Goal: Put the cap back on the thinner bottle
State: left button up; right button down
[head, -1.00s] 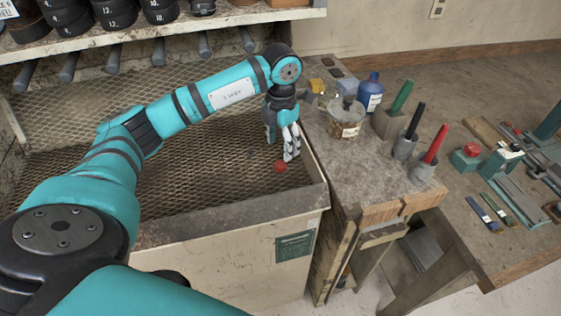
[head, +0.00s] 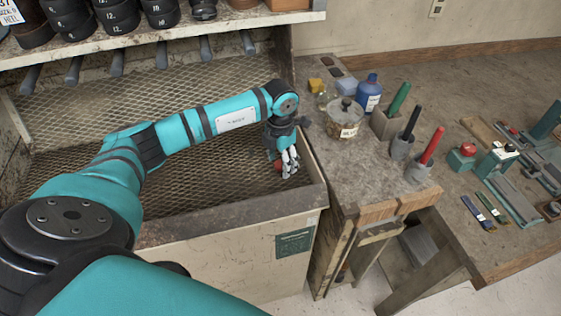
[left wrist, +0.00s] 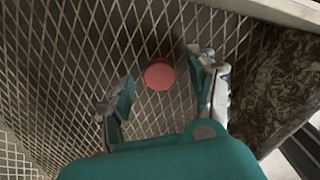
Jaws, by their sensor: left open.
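A red round cap (head: 278,167) lies on the wire mesh of the tray, near its right wall. It also shows as a red disc in the left wrist view (left wrist: 160,75). My left gripper (head: 288,172) points down close over the cap, its fingers partly hiding it in the head view. In the left wrist view its open fingers (left wrist: 164,68) stand on either side of the cap, with gaps. A blue bottle (head: 369,94) with a label stands upright on the bench to the right; I cannot tell if it is the thinner bottle. My right gripper is not in view.
The tray's raised rim (head: 313,192) is close to my left gripper's right. On the bench are a labelled jar (head: 346,118), holders with green, black and red handles (head: 432,146), and tools farther right. A shelf (head: 200,27) with black rolls overhangs the tray.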

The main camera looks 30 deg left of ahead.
aim_at(281, 163)
pick_arm(q)
jog(key=shift+c, duration=0.3)
jog(key=c, duration=0.7)
notch_tip(281, 163, up, 9)
jog(key=shift+w+f+b, duration=0.1)
jog(key=shift+b, duration=1.15)
jog(key=shift+r, duration=0.65)
